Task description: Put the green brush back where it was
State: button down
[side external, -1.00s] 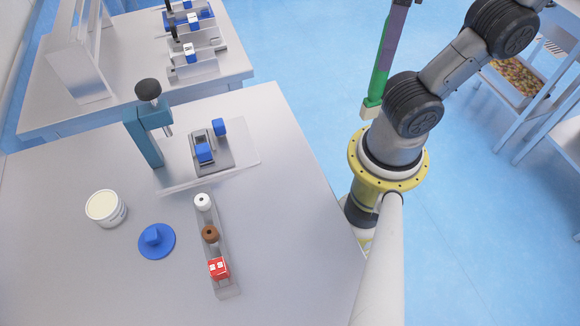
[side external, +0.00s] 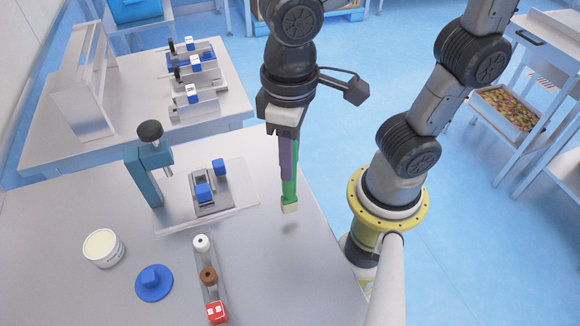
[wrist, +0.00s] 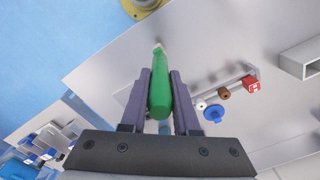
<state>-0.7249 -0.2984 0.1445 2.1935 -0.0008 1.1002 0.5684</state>
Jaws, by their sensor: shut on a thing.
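The green brush (side external: 289,190) hangs upright from my gripper (side external: 285,160), its pale bristle end (side external: 290,207) pointing down. In the wrist view, the brush (wrist: 160,97) sits between the two purple fingers of my gripper (wrist: 160,88), which are shut on it. The bristle end is a little above the right part of the steel table (side external: 265,265), with a small shadow below it and a gap between.
A blue lid (side external: 153,284), a white tub (side external: 103,248) and a teal clamp post (side external: 146,180) with a fixture (side external: 208,196) stand left. The table's right side is clear.

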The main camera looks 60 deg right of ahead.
jog(key=shift+f, duration=1.7)
jog(key=c, duration=0.7)
grip_release()
jog(key=shift+o, duration=0.2)
jog(key=shift+r, duration=0.15)
notch_tip(320, 180, up, 11)
jog(key=shift+d+r, duration=0.1)
jog(key=shift+r, duration=0.4)
jog(key=d+f+m+t, duration=0.1)
jog(key=d+f+t, duration=0.1)
jog(key=d, duration=0.5)
jog(key=d+f+t, duration=0.3)
jog(key=d, duration=0.4)
jog(key=shift+f+m+t, duration=0.25)
jog(key=shift+m+t, duration=0.05)
jog(key=shift+m, duration=0.1)
